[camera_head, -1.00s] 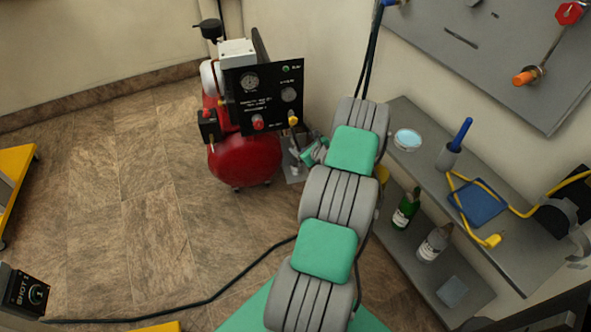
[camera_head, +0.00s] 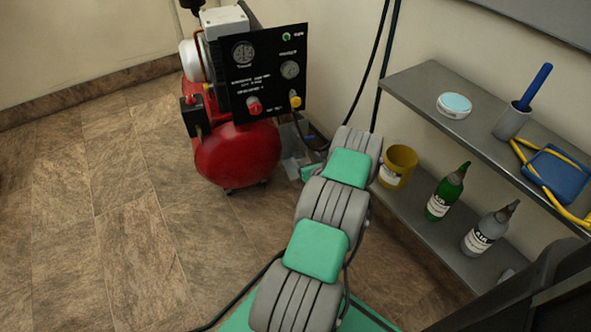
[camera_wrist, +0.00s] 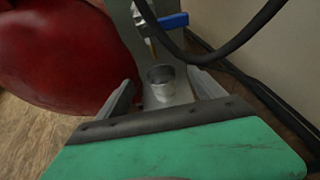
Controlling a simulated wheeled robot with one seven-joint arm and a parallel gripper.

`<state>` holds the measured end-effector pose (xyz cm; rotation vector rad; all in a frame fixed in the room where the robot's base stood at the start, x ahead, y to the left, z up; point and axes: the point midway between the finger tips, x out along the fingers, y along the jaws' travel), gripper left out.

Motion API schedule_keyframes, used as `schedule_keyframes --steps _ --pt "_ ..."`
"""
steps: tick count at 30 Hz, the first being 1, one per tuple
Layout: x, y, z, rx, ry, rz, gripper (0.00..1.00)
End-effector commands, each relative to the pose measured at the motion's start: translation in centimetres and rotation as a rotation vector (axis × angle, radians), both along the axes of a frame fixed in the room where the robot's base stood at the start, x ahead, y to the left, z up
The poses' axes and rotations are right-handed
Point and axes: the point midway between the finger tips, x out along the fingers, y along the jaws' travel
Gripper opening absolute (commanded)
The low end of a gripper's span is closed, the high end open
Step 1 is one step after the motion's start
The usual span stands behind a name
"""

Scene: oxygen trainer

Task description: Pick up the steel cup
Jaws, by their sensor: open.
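The steel cup (camera_wrist: 160,82) is a small round metal cup in the wrist view. It stands upright on a grey surface, its open rim facing up toward the camera. My gripper (camera_wrist: 163,92) is open and points at the cup, with one finger on each side of it in the picture. The cup appears at or a little beyond the fingertips; I cannot tell whether either finger touches it. In the head view my arm hides most of the gripper, and I cannot make out the cup clearly.
The red compressor (camera_head: 237,152) stands close at the left, also filling the wrist view's left side (camera_wrist: 60,50). A black hose (camera_wrist: 215,55) crosses near the gripper. A grey shelf (camera_head: 430,85) with a yellow cup (camera_head: 397,166) and bottles below stands right. Floor at left is clear.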

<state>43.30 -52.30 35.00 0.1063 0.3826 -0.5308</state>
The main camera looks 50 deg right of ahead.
Motion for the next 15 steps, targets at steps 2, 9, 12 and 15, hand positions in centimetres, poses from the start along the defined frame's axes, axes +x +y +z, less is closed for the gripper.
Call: schedule_keyframes --steps 2,9,12,15 --pt "0.0 0.0 -3.8 0.0 0.001 0.001 0.78" --pt "0.9 -0.3 -6.1 -0.002 0.0 0.005 0.78" --pt "2.0 -0.9 -6.6 -0.004 0.001 0.007 0.78" --pt "3.1 -1.5 -7.3 -0.002 0.001 0.006 0.78"
